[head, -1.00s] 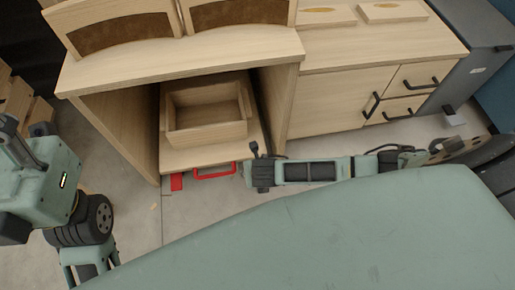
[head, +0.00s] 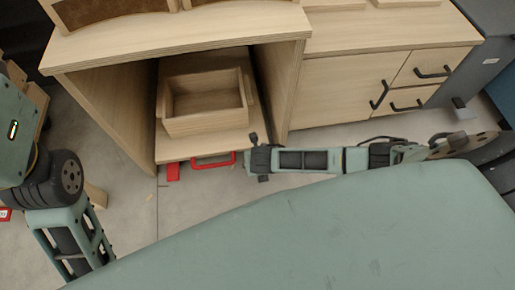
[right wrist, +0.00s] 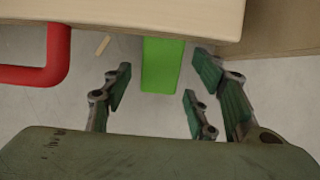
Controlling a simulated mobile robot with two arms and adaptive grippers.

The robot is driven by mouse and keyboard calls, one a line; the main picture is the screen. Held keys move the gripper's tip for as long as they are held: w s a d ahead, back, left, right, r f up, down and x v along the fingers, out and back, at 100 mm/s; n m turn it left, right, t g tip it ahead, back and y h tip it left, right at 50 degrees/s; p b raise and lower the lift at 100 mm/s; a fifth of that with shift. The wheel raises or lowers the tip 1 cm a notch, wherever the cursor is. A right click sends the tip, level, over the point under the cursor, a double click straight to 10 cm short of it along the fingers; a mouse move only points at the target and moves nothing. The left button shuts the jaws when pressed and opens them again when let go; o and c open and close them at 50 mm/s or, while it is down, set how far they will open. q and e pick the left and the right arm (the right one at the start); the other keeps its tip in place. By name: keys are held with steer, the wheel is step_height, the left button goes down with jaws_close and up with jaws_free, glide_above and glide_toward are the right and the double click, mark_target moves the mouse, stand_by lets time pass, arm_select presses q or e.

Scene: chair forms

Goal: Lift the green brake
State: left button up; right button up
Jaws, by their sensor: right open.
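The green brake (right wrist: 162,65) is a flat bright green tab under the edge of a wooden board in the right wrist view. My right gripper (right wrist: 163,84) is open, with fingers to the left and right of the tab's near end. I see no firm contact. In the head view my right gripper (head: 259,158) is low at the right front corner of the wooden platform (head: 200,147), and the green brake is hidden there. My left arm shows at the left of the head view, but its gripper is out of the picture.
A red handle (head: 213,161) and a red tab (head: 172,172) are at the platform's front edge. An open wooden box (head: 206,124) sits on the platform, between the side panels of a wooden table (head: 180,38). A cabinet (head: 345,85) with black handles stands right.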

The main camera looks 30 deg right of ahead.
jaws_close()
stand_by(0.5)
steer(key=shift+r, duration=0.1)
